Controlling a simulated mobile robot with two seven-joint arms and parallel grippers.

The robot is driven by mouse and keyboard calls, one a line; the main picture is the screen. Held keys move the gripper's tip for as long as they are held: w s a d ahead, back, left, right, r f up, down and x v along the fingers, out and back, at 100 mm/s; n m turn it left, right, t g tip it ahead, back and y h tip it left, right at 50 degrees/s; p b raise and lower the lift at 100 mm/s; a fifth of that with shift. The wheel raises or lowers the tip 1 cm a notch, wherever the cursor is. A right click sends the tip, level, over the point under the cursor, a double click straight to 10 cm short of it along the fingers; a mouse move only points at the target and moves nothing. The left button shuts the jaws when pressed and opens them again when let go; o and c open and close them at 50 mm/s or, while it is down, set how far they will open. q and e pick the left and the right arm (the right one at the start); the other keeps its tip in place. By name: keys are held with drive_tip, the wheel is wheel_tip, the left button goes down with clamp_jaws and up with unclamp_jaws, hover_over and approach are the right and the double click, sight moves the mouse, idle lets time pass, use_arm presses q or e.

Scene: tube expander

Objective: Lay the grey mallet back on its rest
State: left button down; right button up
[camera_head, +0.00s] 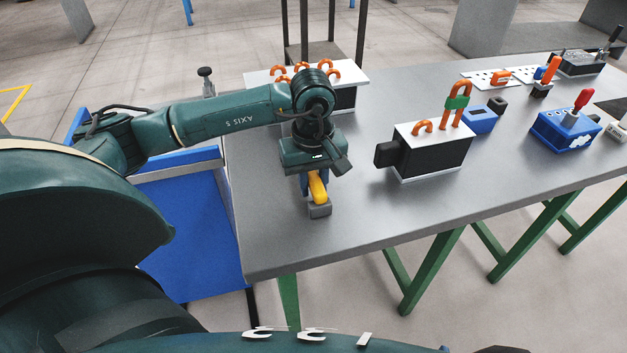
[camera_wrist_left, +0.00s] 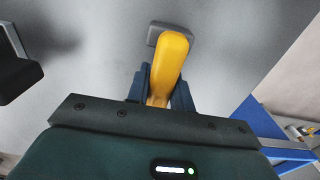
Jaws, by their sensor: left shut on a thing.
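The grey mallet has a yellow handle (camera_head: 317,187) and a grey block head (camera_head: 319,210). My left gripper (camera_head: 308,182) points down over the near left part of the table and is shut on the yellow handle. In the left wrist view the handle (camera_wrist_left: 170,62) stands out between the dark blue fingers, with the grey head (camera_wrist_left: 156,34) at its far end. I cannot tell whether the head touches the table. I cannot make out the mallet's rest. My right gripper is not in view.
A black and white box (camera_head: 432,152) with orange hoops stands right of the mallet. Another white-topped box (camera_head: 345,95) is behind my left arm. Blue boxes (camera_head: 565,132) stand farther right. The grey table (camera_head: 280,245) is bare at its near left corner.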

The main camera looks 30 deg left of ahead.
use_arm(q)
drive_tip(key=shift+f, duration=0.15)
drive_tip(key=c, duration=1.1)
unclamp_jaws()
drive_tip(key=shift+c, duration=0.2)
drive_tip(key=shift+f, duration=0.1)
drive_tip(key=shift+s+r+p, duration=0.1)
drive_tip(key=shift+r+p, duration=2.15)
drive_tip(key=shift+r, duration=1.9)
drive_tip(key=shift+f, duration=0.1)
